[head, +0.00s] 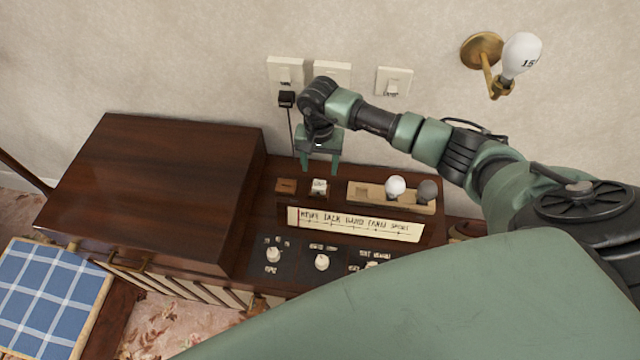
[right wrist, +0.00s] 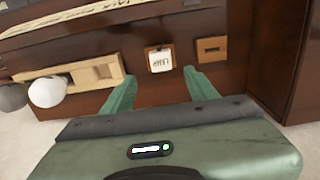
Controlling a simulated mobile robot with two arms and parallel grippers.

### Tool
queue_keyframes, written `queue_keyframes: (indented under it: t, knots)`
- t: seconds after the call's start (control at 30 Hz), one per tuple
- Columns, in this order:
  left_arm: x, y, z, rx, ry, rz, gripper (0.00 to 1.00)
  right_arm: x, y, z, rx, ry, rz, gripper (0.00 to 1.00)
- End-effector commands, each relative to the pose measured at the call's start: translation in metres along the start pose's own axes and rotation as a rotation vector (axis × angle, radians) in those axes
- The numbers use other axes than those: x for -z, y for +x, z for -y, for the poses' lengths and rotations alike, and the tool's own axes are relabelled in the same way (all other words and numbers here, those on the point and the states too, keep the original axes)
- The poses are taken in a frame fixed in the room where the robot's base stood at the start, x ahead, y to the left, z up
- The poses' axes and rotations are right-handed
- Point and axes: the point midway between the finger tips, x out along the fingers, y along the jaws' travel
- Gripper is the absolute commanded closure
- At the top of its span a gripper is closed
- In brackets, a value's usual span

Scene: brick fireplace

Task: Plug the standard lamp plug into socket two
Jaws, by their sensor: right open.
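A small white plug-like block (head: 319,186) with a dark label stands on the brown cabinet. It also shows in the right wrist view (right wrist: 160,59); I cannot read the label surely. My right gripper (head: 319,165) is open above it, pointing down. In the right wrist view its fingers (right wrist: 160,80) stand either side of the block's line, apart from it. On the wall are a left socket plate (head: 286,66) with a black plug (head: 286,99) and cord below, and a middle plate (head: 333,71), partly hidden by my arm. My left gripper is not in view.
A wall switch plate (head: 393,82) is farther right. A slotted wooden block (head: 286,186) sits left of the white block; a wooden tray (head: 362,194) with bulbs sits right. A tall wooden box (head: 165,190) rises at left. A bulb sconce (head: 482,52) juts from the wall.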

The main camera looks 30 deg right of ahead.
Motion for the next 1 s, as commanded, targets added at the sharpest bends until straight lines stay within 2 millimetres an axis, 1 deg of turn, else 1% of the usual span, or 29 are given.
queue_keyframes:
  t: [0.27, 0.47, 0.67, 0.83, 0.87, 0.9, 1.0]
  knots:
    - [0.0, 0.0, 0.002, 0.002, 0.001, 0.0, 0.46, -0.001, 0.0, 0.001, 0.002, 0.001, 0.001, 0.42]
    - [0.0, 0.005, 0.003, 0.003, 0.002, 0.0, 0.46, -0.001, 0.008, 0.001, 0.004, 0.002, 0.002, 0.42]
    - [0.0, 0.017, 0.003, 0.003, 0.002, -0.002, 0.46, -0.002, 0.029, 0.002, 0.004, 0.001, 0.003, 0.42]
    - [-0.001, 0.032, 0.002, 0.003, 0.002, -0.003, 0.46, -0.002, 0.054, 0.002, 0.004, 0.002, 0.004, 0.42]
    - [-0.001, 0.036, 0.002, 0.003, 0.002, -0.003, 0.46, -0.002, 0.059, 0.002, 0.004, 0.001, 0.004, 0.42]
    - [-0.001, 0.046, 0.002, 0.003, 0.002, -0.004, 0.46, 0.0, 0.067, 0.002, 0.004, 0.0, 0.0, 0.42]
    - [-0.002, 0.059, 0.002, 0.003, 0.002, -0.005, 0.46, 0.0, 0.08, 0.001, 0.004, 0.001, 0.0, 0.42]
